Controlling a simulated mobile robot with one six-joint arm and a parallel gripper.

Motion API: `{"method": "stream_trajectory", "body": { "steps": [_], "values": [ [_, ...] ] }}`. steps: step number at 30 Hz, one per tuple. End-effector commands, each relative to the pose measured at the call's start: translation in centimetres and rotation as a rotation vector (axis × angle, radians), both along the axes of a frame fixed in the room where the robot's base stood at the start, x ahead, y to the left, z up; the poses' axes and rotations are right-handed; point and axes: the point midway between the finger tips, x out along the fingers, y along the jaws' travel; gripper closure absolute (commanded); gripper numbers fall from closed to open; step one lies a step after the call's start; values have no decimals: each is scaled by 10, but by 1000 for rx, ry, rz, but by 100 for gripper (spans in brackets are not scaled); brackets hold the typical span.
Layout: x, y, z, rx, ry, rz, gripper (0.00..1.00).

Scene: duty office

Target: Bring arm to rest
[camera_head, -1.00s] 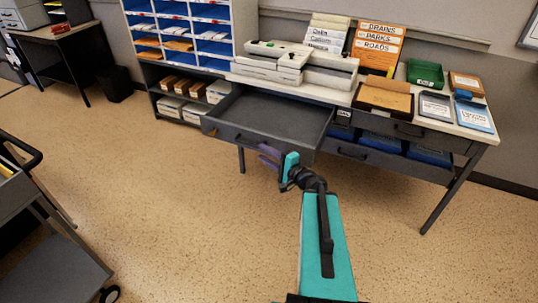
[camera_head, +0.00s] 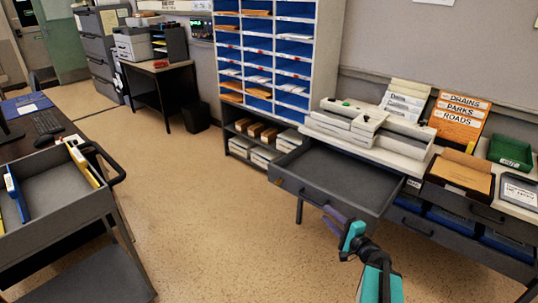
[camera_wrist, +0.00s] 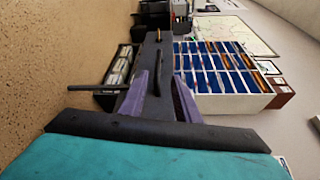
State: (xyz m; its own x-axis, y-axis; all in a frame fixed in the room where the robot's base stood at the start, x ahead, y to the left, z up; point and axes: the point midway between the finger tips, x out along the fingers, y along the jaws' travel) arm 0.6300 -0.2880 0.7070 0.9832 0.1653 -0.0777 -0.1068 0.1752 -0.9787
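My gripper (camera_head: 332,219) is just in front of the open drawer (camera_head: 335,178) of the grey desk. In the wrist view its two purple fingers (camera_wrist: 161,78) stand apart with a gap, and I see nothing gripped. The dark drawer front (camera_wrist: 160,50) lies straight ahead, with its bar handle (camera_wrist: 157,72) showing between the fingers. I cannot tell whether the fingers touch the handle. The drawer is pulled well out and looks empty. My teal arm reaches in from the bottom right of the head view.
The desk top holds white box files (camera_head: 350,125), an orange folder (camera_head: 458,122) and a green tray (camera_head: 511,151). A blue pigeonhole cabinet (camera_head: 330,50) stands left of the desk. A grey cart (camera_head: 60,190) is at the left. Bare floor lies between cart and desk.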

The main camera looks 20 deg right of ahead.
Motion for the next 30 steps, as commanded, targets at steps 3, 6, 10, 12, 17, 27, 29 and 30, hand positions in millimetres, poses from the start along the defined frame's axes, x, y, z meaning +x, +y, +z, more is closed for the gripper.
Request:
{"method": "stream_trajectory", "body": {
  "steps": [3, 6, 10, 12, 17, 27, 29, 30],
  "values": [
    [2, 4, 0, 0, 0, 7, 71],
    [7, 15, 0, 1, 1, 25, 71],
    [16, 43, -5, 9, 9, 69, 71],
    [21, 64, -10, 15, 17, 102, 71],
    [30, 119, -28, 26, 48, 188, 71],
    [12, 253, -95, -63, 197, 466, 71],
    [2, 276, -109, -90, 232, 526, 71],
    [-5, 291, -119, -109, 255, 567, 71]
  ]
}}
